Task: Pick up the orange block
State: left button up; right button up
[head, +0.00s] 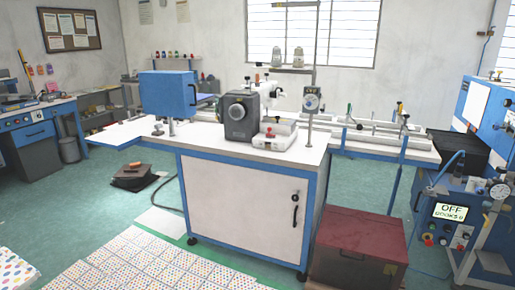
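A small orange object (135,164), possibly the orange block, lies on top of a low dark item (133,180) on the floor left of the workbench. It is too small and far away to tell its exact shape. Neither of my grippers shows in the head view.
A white workbench with blue edges (240,190) stands in the middle with a sewing machine on it. A dark red-lidded chest (355,232) sits at its right. A blue machine (455,215) is at far right. A dotted mat (150,262) covers the front floor. Green floor is open at left.

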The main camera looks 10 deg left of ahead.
aim_at(133, 165)
jog(key=i+j+u, duration=0.5)
jog(key=i, duration=0.55)
jog(key=i+u, duration=0.5)
jog(key=i, duration=0.6)
jog(key=i+j+u, duration=0.2)
jog(key=i+u, duration=0.15)
jog(key=i, duration=0.25)
jog(key=i+u, duration=0.35)
jog(key=i, duration=0.3)
jog(key=i+l+u, duration=0.15)
jog(key=i+u, duration=0.25)
jog(key=i, duration=0.2)
jog(key=i+j+z, duration=0.8)
jog(key=i, duration=0.2)
jog(key=i+j+z, duration=0.4)
jog(key=j, duration=0.2)
jog(key=i+j+z, duration=0.1)
jog(key=j, duration=0.45)
jog(key=i+j+z, duration=0.1)
jog(key=j, duration=0.5)
jog(key=i+z, duration=0.1)
jog(key=z, duration=0.2)
jog(key=i+j+z, duration=0.1)
jog(key=z, duration=0.2)
jog(key=j, duration=0.1)
